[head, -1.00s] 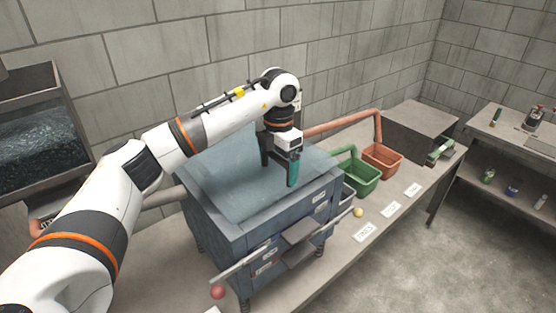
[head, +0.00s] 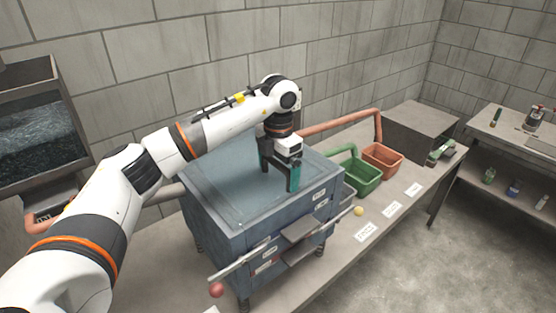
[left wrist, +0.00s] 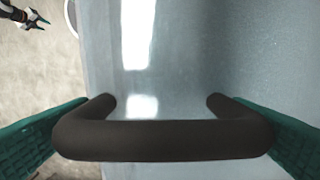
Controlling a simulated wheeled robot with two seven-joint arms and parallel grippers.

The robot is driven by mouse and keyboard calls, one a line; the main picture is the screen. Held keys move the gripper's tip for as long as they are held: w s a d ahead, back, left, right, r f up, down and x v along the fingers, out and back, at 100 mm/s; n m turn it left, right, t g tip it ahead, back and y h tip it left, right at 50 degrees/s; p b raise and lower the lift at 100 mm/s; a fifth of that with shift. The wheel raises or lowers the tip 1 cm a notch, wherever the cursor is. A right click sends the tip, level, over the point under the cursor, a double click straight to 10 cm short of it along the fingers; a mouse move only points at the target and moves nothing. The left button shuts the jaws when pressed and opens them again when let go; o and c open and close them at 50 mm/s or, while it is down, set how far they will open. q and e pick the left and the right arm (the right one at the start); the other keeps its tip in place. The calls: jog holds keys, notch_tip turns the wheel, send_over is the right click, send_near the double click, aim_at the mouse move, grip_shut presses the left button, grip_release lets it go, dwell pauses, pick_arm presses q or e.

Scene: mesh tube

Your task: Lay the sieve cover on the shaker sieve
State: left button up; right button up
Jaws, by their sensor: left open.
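The sieve cover (head: 225,185) is a flat blue-grey sheet lying on top of the shaker sieve (head: 222,228), a blue-grey box on legs. Their edges look lined up in the head view. The cover has a dark bar handle (left wrist: 165,139). My left gripper (head: 279,177) points down at the cover's right half. Its green fingers stand on either side of the handle in the left wrist view, open and with no clear grip on it. The handle is mostly hidden by the gripper in the head view. My right gripper (left wrist: 33,20) shows small in the wrist view's top left corner.
A green bin (head: 362,177) and an orange bin (head: 383,160) stand right of the sieve under pipes. A yellow ball (head: 359,211) and labels lie on the bench. A dark hopper (head: 40,120) is at far left, a shelf table (head: 500,130) at far right.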

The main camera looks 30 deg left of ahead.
pick_arm(q)
jog(key=shift+w+r, duration=0.1)
jog(key=shift+r, duration=0.3)
notch_tip(320, 180, up, 7)
jog(key=b, duration=0.3)
jog(key=shift+f, duration=0.1)
notch_tip(320, 180, up, 3)
jog(key=shift+d+r+p, duration=0.1)
jog(key=shift+p, duration=0.2)
jog(key=shift+r, duration=0.7)
